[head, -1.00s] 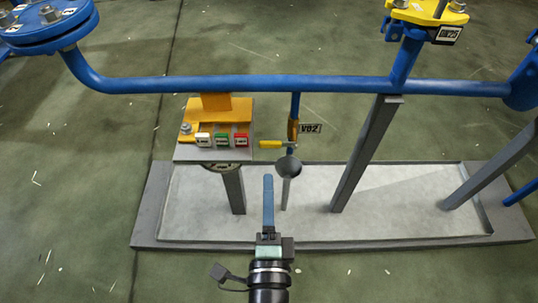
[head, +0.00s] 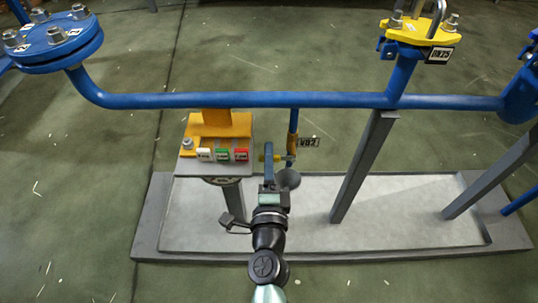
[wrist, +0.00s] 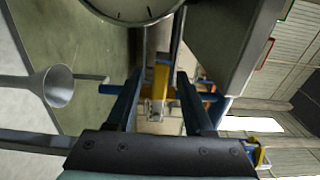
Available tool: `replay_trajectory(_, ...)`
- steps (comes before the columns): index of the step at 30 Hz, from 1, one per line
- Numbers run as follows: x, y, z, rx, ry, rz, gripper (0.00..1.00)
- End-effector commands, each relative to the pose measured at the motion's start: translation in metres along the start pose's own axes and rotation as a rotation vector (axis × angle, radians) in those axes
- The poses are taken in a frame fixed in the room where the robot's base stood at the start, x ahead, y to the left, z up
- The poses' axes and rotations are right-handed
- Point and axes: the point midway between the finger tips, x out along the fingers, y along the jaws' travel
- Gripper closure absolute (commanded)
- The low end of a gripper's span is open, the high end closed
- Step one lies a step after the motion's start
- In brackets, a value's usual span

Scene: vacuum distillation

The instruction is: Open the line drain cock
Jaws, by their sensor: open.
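The line drain cock (head: 292,146) sits on a short branch under the blue pipe, beside its V02 tag (head: 308,142). Its yellow lever points left in the head view and is partly hidden behind my gripper (head: 268,150). In the wrist view the yellow lever (wrist: 161,78) shows between the two dark fingers of my gripper (wrist: 158,76). The fingers are apart, with a gap on both sides of the lever. I cannot tell how deep the lever lies between them. A grey funnel (head: 289,179) stands below the cock, and it also shows in the wrist view (wrist: 59,86).
A panel with white, green and red buttons (head: 222,154) is close left of my gripper. A round dial (wrist: 130,8) is near the fingers in the wrist view. The blue pipe (head: 240,100) crosses above. Grey support posts (head: 362,165) rise from the tray (head: 420,232).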

Motion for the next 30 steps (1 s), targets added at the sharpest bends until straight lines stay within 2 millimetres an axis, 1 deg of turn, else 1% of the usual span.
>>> replay_trajectory(4, 0.0075, -0.0003, -0.0001, 0.0, 0.0, 0.0, 0.47)
replay_trajectory(12, 0.0083, -0.0001, -0.0002, 0.0, 0.001, 0.0, 0.47)
replay_trajectory(14, 0.0083, -0.0001, -0.0002, 0.0, 0.001, 0.0, 0.56)
replay_trajectory(15, 0.0082, -0.0001, -0.0002, 0.0, 0.001, 0.0, 0.64)
replay_trajectory(17, 0.0082, -0.0001, -0.0003, 0.0, 0.001, 0.0, 0.74)
replay_trajectory(21, 0.0081, -0.0001, -0.0003, 0.0, 0.001, 0.0, 1.0)
replay_trajectory(30, 0.008, -0.0001, -0.0003, 0.0, 0.001, 0.0, 1.0)
